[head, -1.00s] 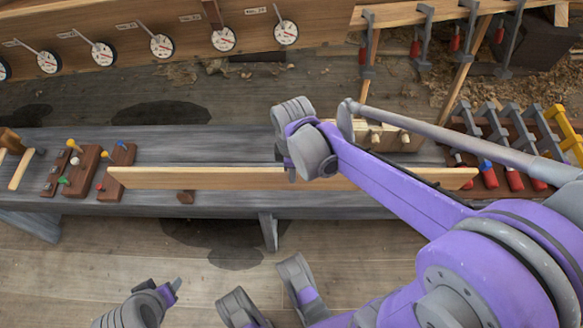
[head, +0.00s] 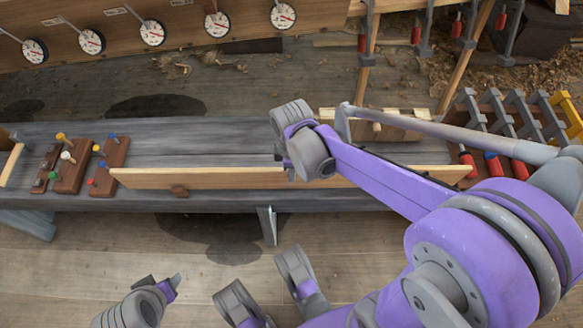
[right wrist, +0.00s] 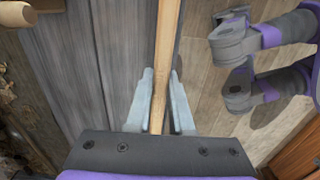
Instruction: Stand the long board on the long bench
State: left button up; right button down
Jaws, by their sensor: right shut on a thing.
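The long board (head: 215,178) is a thin, pale wooden plank, held on edge with its broad face toward me and running left to right. It is over the front part of the long grey bench (head: 215,140). I cannot tell whether its lower edge touches the bench. My right gripper (head: 290,173) is shut on the board near its middle; my arm hides part of its right half. In the right wrist view, the board (right wrist: 168,40) passes between the two pale fingers (right wrist: 160,100). Grey and purple parts of mine show at the bottom; the left gripper's jaws are unclear.
Brown blocks with coloured pegs (head: 72,172) stand on the bench left of the board. A pale wooden block (head: 395,128) is behind my arm. Red-handled clamps (head: 468,160) stand at right.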

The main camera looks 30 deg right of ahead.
jog(key=shift+f, duration=0.25)
dwell(0.6)
jog(key=c, duration=0.7)
grip_release()
notch_tip(320, 180, up, 11)
jog(key=p, duration=0.4)
jog(key=shift+f, duration=0.1)
